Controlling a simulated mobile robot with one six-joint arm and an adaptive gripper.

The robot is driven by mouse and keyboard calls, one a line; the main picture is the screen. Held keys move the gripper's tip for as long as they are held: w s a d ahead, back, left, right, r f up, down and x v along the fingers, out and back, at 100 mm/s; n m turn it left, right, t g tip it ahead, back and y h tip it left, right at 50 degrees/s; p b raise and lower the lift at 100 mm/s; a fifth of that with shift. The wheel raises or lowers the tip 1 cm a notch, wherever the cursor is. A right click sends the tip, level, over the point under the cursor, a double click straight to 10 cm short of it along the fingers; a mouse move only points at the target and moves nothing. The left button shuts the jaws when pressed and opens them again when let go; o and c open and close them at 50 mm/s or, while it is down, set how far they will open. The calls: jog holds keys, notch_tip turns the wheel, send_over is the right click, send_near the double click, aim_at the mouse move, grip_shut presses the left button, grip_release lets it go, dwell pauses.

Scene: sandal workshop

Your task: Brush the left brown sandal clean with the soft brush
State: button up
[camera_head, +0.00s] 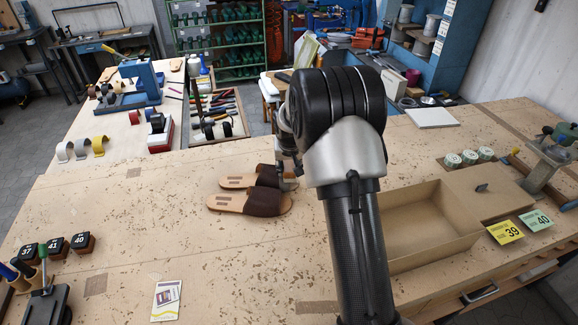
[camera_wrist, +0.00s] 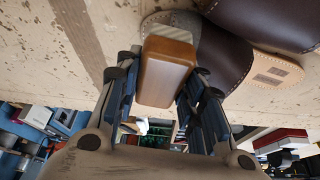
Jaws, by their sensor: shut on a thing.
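Two brown sandals lie side by side on the bench, toes to the right in the head view: a near one (camera_head: 265,202) and a far one (camera_head: 237,182). The wrist view shows the far sandal's dark strap (camera_wrist: 226,55) and part of the near one (camera_wrist: 265,18). My gripper (camera_head: 287,182) is at their toe end, partly hidden by my arm. In the wrist view, my gripper (camera_wrist: 158,80) is shut on the brush's wooden block (camera_wrist: 165,72).
A tool tray (camera_head: 217,115) lies behind the sandals. Numbered blocks (camera_head: 56,246) and a small card (camera_head: 166,300) lie at left. The bench left of the sandals is clear.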

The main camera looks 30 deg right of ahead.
jog(key=shift+w+d+p, duration=0.2)
jog(key=shift+w+d, duration=0.1)
jog(key=shift+w, duration=0.3)
jog(key=shift+w+d+p, duration=0.2)
jog(key=shift+w+d, duration=0.05)
jog(key=shift+w, duration=0.3)
jog(key=shift+s+a+b, duration=0.3)
jog(key=shift+s, duration=0.3)
jog(key=shift+s+a+b, duration=0.25)
jog(key=shift+s, duration=0.35)
jog(key=shift+r, duration=0.1)
jog(key=shift+r+p, duration=2.55)
jog(key=shift+r, duration=1.45)
jog(key=shift+f, duration=0.1)
